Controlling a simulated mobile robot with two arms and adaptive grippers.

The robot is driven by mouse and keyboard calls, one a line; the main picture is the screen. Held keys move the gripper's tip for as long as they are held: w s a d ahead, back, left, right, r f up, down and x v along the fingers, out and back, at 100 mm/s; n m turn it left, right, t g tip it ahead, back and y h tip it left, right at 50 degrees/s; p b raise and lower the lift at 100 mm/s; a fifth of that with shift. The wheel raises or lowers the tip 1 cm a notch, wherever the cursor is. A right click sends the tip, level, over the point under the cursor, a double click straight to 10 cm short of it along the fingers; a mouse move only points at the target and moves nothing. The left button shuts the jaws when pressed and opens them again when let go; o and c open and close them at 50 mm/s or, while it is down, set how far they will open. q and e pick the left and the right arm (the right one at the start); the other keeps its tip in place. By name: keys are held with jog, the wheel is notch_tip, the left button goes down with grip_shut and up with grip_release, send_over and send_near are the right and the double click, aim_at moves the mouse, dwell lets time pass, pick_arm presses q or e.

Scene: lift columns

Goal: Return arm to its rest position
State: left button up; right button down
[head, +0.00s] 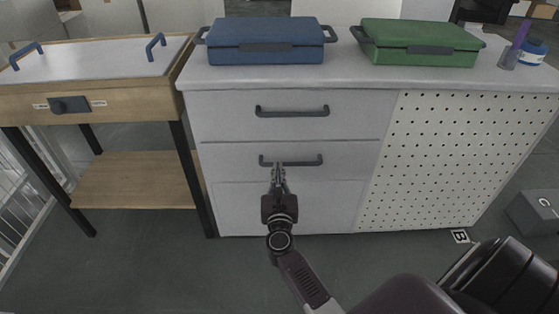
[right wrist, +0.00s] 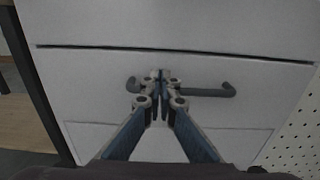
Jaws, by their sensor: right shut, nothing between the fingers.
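My right gripper (head: 279,172) reaches forward to the front of the white cabinet (head: 230,207), just below and in front of the middle drawer's dark handle (head: 307,161). In the right wrist view the fingertips of the right gripper (right wrist: 157,82) are together in front of the same handle (right wrist: 215,91), with nothing held. The fingers hide the middle of the handle, and I cannot tell if they touch it. The middle drawer (head: 350,157) looks closed, flush with the front. My left gripper is not in view.
The top drawer has a handle (head: 292,112). A blue case (head: 266,40) and a green case (head: 420,42) lie on the cabinet top. A wooden table (head: 100,102) stands left. A perforated panel (head: 455,150) is right of the drawers. A grey box (head: 528,214) sits at far right.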

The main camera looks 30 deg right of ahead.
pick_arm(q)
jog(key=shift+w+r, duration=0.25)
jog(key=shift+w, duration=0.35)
pick_arm(e)
jog(key=v, duration=0.5)
jog(key=shift+r, duration=0.15)
